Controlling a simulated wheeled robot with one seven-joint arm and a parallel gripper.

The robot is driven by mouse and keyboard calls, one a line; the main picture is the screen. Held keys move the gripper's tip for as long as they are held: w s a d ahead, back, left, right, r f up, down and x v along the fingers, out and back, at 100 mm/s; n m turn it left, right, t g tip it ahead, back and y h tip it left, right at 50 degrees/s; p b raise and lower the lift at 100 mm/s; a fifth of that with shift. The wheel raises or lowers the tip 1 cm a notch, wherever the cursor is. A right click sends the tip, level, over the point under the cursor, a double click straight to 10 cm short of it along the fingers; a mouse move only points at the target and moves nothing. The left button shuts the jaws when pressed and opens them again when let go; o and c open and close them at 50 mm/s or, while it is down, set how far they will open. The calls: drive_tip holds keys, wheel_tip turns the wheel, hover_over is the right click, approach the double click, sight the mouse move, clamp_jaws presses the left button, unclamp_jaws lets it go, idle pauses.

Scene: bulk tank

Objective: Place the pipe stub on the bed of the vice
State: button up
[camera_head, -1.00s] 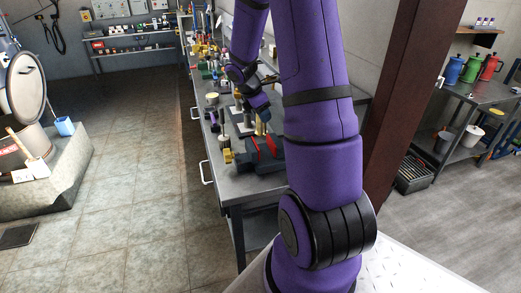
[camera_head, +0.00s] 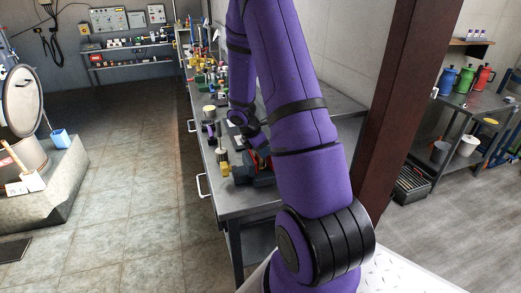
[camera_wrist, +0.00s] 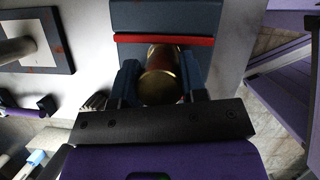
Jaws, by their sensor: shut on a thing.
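The pipe stub (camera_wrist: 160,82) is a short brass-coloured cylinder, seen almost end-on in the wrist view. My gripper (camera_wrist: 160,66) is shut on it, with one finger on each side. The vice (camera_wrist: 166,18) is blue-grey with a red jaw strip, which runs just past the stub in that view. In the head view the vice (camera_head: 243,174) stands near the front of the bench, partly behind my arm, and the stub is not clearly visible. I cannot tell whether the stub touches the vice bed.
The long grey bench (camera_head: 234,207) carries several tools and parts farther back. A plate with an upright post (camera_wrist: 38,40) lies left of the vice in the wrist view. A brown steel column (camera_head: 400,120) stands right of my arm.

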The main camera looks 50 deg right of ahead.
drive_tip(key=o, duration=1.1)
drive_tip(key=shift+f, duration=0.1)
drive_tip(key=shift+c, duration=0.2)
drive_tip(key=a+r+m, duration=0.1)
drive_tip(key=a+r, duration=0.2)
drive_tip(key=r, duration=0.3)
drive_tip(key=a+r+m+t, duration=0.1)
drive_tip(key=a+r, duration=0.3)
drive_tip(key=r, duration=0.2)
drive_tip(key=a+r+m, duration=0.1)
drive_tip(key=a+r, duration=0.2)
drive_tip(key=r, duration=0.4)
drive_tip(key=s+a+r+m+t+y, duration=0.2)
drive_tip(key=s+a+r+m+t, duration=0.1)
drive_tip(key=s+a+r+m, duration=0.2)
drive_tip(key=s+a+r+m+t+y, duration=0.2)
drive_tip(key=s+a+r+m, duration=0.4)
drive_tip(key=s+a+r, duration=0.3)
drive_tip(key=s+a, duration=0.4)
drive_tip(key=a, duration=0.3)
drive_tip(key=shift+s+r+t, duration=0.35)
drive_tip(key=shift+t, duration=0.05)
